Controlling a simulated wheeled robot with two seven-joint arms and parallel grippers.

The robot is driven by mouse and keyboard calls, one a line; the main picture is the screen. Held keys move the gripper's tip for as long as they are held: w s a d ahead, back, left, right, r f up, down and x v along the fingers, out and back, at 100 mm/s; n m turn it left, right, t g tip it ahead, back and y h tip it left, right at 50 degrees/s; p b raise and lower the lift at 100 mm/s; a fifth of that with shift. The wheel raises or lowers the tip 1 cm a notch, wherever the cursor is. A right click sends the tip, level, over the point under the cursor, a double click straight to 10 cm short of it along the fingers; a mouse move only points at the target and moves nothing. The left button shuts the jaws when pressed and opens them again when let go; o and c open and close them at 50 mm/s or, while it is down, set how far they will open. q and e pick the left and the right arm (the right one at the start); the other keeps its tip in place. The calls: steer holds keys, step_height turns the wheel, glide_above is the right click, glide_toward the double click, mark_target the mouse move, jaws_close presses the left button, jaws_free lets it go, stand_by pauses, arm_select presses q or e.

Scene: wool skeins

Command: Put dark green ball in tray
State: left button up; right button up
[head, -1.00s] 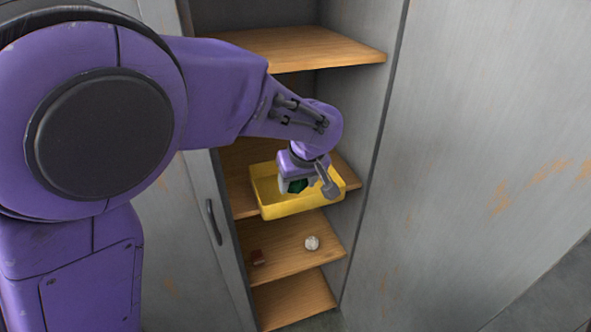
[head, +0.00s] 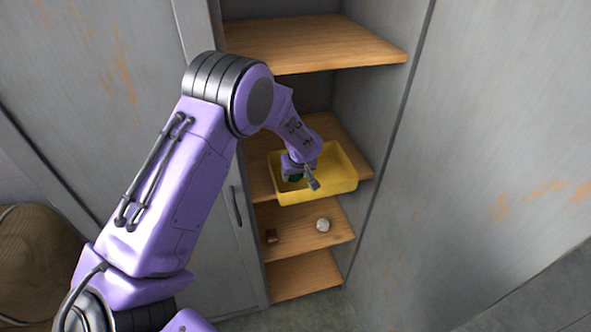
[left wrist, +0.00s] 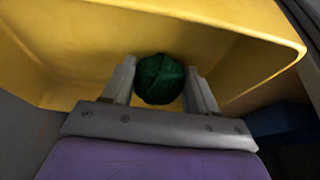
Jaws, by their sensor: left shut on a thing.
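The dark green ball (left wrist: 160,79) is between the two fingers of my left gripper (left wrist: 160,85), which is shut on it. In the head view the ball (head: 295,178) shows only as a small dark patch under my left gripper (head: 302,182). The yellow tray (head: 335,186) stands on a middle shelf of the cabinet. The gripper and ball are at the left part of the tray, inside its outline; in the left wrist view the tray's wall (left wrist: 60,50) rises behind the ball. I cannot tell whether the ball touches the tray floor. My right gripper is not in view.
A wooden shelf (head: 315,42) lies above the tray. On the shelf below are a white ball (head: 323,225) and a small red thing (head: 271,236). The cabinet side wall (head: 385,110) is close on the right. A brown rounded thing (head: 38,262) is at lower left.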

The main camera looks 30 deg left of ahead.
arm_select(q)
steer(key=shift+s+d+f, duration=0.1)
steer(key=shift+f, duration=0.05)
steer(key=o, duration=0.8)
steer(key=shift+o, duration=1.2)
steer(key=shift+r, duration=0.4)
steer(key=b+v, duration=0.3)
steer(key=v, duration=0.8)
steer(key=shift+r+b, duration=0.35)
steer(key=shift+b, duration=0.05)
